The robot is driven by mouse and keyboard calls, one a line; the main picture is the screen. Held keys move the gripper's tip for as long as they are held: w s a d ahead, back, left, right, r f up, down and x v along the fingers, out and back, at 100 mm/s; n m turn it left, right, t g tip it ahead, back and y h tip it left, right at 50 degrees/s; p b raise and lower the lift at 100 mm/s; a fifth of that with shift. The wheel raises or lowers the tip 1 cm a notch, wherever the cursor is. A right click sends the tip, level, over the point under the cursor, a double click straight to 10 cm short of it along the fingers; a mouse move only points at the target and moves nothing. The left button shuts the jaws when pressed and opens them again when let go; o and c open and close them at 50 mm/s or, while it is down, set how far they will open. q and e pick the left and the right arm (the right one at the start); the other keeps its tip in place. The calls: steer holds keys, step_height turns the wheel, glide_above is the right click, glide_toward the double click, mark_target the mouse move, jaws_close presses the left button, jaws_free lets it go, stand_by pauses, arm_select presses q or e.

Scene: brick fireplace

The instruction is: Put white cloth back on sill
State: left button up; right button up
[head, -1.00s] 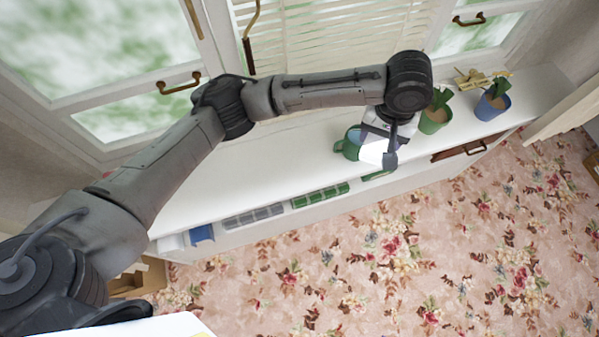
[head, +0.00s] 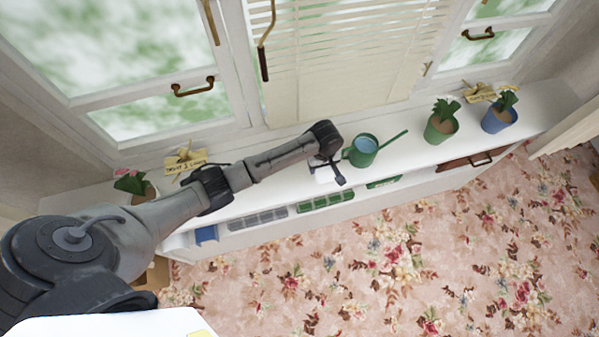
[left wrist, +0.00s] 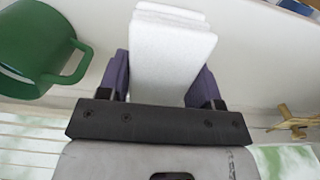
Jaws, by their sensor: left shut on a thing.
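The white cloth (left wrist: 172,45) is a folded, thick white slab between the purple fingers of my left gripper (left wrist: 163,72) in the left wrist view. In the head view my left gripper (head: 328,176) is shut on it, and part of the cloth (head: 323,173) shows beside the dark fingers. The gripper is over the white sill (head: 270,178), just left of the green watering can (head: 363,152). I cannot tell whether the cloth touches the sill. My right gripper is not in view.
The watering can also shows at the upper left of the left wrist view (left wrist: 35,50), apart from the cloth. A green pot (head: 440,128) and a blue pot (head: 498,117) stand further right. A pink-flowered pot (head: 137,186) stands at the left, partly behind my arm.

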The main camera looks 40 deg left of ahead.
arm_select(q)
glide_above(299, 177)
step_height(299, 177, down, 4)
steer(key=shift+w+f, duration=0.1)
steer(key=shift+f+b, duration=0.3)
steer(key=shift+f, duration=1.7)
steer(key=shift+f, duration=0.2)
steer(key=o, duration=0.8)
